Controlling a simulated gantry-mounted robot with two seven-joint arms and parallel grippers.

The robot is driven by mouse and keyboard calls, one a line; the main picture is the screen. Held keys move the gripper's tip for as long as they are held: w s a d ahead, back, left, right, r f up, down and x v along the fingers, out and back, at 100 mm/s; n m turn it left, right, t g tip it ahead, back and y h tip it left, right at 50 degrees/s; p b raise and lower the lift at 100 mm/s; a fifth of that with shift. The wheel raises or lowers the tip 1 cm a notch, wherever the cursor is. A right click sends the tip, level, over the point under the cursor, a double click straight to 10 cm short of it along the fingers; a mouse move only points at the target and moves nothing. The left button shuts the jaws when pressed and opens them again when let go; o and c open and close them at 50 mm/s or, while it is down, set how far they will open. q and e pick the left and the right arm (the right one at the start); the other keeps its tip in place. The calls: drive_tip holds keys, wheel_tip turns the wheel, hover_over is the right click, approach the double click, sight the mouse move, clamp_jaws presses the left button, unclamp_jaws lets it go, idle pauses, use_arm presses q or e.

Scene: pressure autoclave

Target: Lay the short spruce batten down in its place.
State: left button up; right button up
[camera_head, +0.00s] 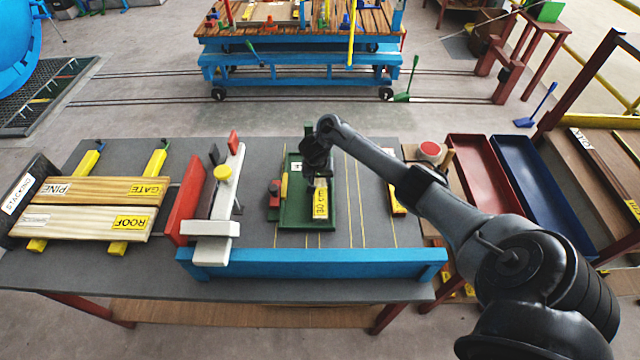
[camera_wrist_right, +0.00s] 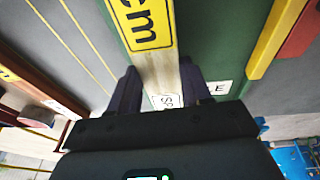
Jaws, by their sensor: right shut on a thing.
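The short batten (camera_head: 320,205) is pale wood with a yellow label. It lies lengthwise over the right part of a green tray (camera_head: 296,222) on the grey table. My right gripper (camera_head: 317,168) is shut on the batten near its far end. In the right wrist view the batten (camera_wrist_right: 158,72) runs between the two fingers (camera_wrist_right: 162,88), its yellow label reading "cm". A white label on the green surface (camera_wrist_right: 215,40) is partly hidden by a finger. I cannot tell whether the batten touches the tray floor. My left gripper is not in view.
A red and yellow block (camera_head: 275,193) stands at the tray's left edge. A blue rail (camera_head: 310,263) runs along the table front. Labelled boards (camera_head: 95,205) and a white-and-red fixture (camera_head: 215,205) are to the left. Red (camera_head: 480,170) and blue (camera_head: 535,175) trays lie right.

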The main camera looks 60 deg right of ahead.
drive_tip(key=shift+f, duration=0.9)
drive_tip(key=o, duration=1)
drive_tip(key=shift+f, duration=0.1)
drive_tip(key=shift+c, duration=0.2)
drive_tip(key=shift+r, duration=0.3)
drive_tip(key=p+v, duration=0.8)
drive_tip(key=v, duration=0.2)
drive_tip(key=shift+r, duration=0.1)
drive_tip(key=shift+p+v, duration=0.75)
drive_tip(key=shift+p, duration=0.15)
